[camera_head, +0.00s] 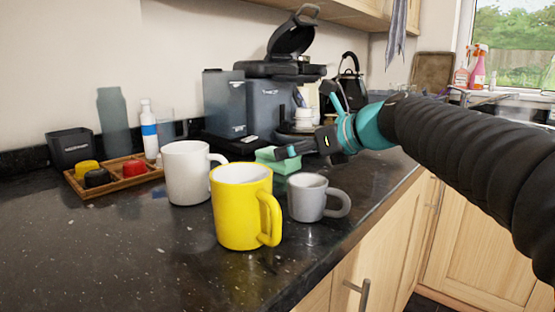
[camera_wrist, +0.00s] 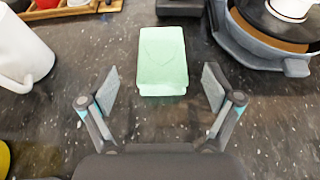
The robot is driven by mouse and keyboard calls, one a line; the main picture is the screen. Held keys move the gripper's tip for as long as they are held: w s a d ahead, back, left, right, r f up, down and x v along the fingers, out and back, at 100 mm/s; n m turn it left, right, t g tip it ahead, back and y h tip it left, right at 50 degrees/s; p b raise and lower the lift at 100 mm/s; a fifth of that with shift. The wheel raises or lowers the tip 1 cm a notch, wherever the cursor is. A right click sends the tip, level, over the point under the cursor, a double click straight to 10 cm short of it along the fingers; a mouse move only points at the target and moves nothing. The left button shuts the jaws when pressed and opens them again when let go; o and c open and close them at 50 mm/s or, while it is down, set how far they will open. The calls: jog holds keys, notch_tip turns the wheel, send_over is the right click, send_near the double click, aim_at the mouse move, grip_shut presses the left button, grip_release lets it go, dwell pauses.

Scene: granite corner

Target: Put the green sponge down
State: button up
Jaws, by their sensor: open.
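The green sponge (camera_wrist: 162,58) is a pale green block lying on the dark granite counter. In the wrist view it sits between and just beyond the tips of my gripper (camera_wrist: 162,88), with a gap on each side. My gripper is open and empty. In the head view the sponge (camera_head: 278,161) shows behind the yellow mug and the grey mug, partly covered by my gripper (camera_head: 283,151), which is close to it.
A yellow mug (camera_head: 240,215), a white mug (camera_head: 187,175) and a grey mug (camera_head: 307,198) stand in front. A wooden tray (camera_head: 82,192) with coloured pods is at left. A coffee machine (camera_head: 270,107) stands behind. The front left counter is clear.

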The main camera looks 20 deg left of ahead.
aim_at(265, 156)
jog(key=shift+x, duration=3.35)
jog(key=shift+w+d+f, duration=0.1)
jog(key=shift+f, duration=0.05)
jog(key=c, duration=1)
